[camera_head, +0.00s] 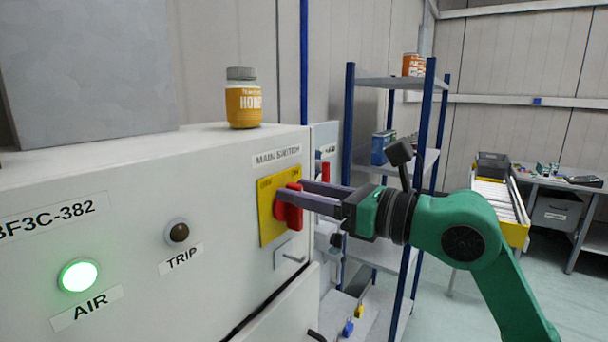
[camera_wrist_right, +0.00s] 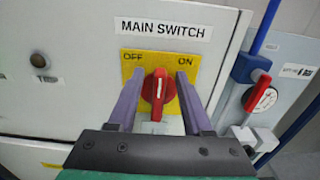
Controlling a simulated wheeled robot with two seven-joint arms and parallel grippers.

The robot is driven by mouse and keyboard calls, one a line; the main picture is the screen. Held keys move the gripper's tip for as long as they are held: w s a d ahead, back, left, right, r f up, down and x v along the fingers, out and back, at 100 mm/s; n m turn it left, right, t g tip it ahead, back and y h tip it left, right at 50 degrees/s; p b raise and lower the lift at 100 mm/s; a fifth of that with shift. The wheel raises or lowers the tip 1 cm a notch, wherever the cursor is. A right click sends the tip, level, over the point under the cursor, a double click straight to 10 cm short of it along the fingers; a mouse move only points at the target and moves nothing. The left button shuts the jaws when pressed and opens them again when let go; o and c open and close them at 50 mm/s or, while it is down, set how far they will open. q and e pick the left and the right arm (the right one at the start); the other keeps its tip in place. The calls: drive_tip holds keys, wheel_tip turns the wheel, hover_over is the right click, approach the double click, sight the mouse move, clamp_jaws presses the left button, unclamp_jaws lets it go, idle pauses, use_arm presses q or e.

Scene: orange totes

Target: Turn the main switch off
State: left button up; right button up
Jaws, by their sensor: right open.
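The main switch is a red rotary knob (camera_wrist_right: 157,88) on a yellow plate (camera_wrist_right: 187,67) marked OFF at the left and ON at the right. In the right wrist view the knob stands roughly upright, its top between the two marks. In the head view the red knob (camera_head: 288,207) is partly hidden by my right gripper (camera_head: 297,195). My right gripper (camera_wrist_right: 158,95) is open, with one finger on each side of the knob. I cannot tell whether the fingers touch it. My left gripper is not in view.
The cabinet also has a lit green AIR lamp (camera_head: 78,276) and a dark TRIP lamp (camera_head: 178,233). A honey jar (camera_head: 243,98) stands on top. A second red switch (camera_wrist_right: 262,90) is on the box at the right. A blue-post shelf (camera_head: 347,140) stands behind my right arm.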

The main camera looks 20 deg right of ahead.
drive_tip(key=shift+d, duration=0.15)
clamp_jaws()
drive_tip(key=n+b, duration=0.1)
drive_tip(key=n, duration=0.2)
drive_tip(key=s+a+n+b, duration=0.1)
drive_tip(key=n+b, duration=0.1)
drive_tip(key=n, duration=0.1)
drive_tip(key=f+n+b, duration=0.1)
drive_tip(key=n+b, duration=0.1)
drive_tip(key=shift+s+a+n, duration=0.2)
drive_tip(key=shift+a+n, duration=0.2)
drive_tip(key=n, duration=0.1)
drive_tip(key=n+b, duration=0.1)
drive_tip(key=n, duration=0.1)
drive_tip(key=f+n+b, duration=0.1)
drive_tip(key=shift+s+a+n, duration=0.2)
drive_tip(key=shift+a+n, duration=0.05)
drive_tip(key=shift+n, duration=0.05)
drive_tip(key=shift+a+f+n+b, duration=0.1)
drive_tip(key=shift+f+n+b, duration=0.2)
drive_tip(key=shift+n+b, duration=0.55)
drive_tip(key=shift+f+n+b, duration=0.25)
drive_tip(key=shift+n+b, duration=0.05)
drive_tip(key=shift+n, duration=1.05)
unclamp_jaws()
drive_tip(key=shift+s, duration=0.1)
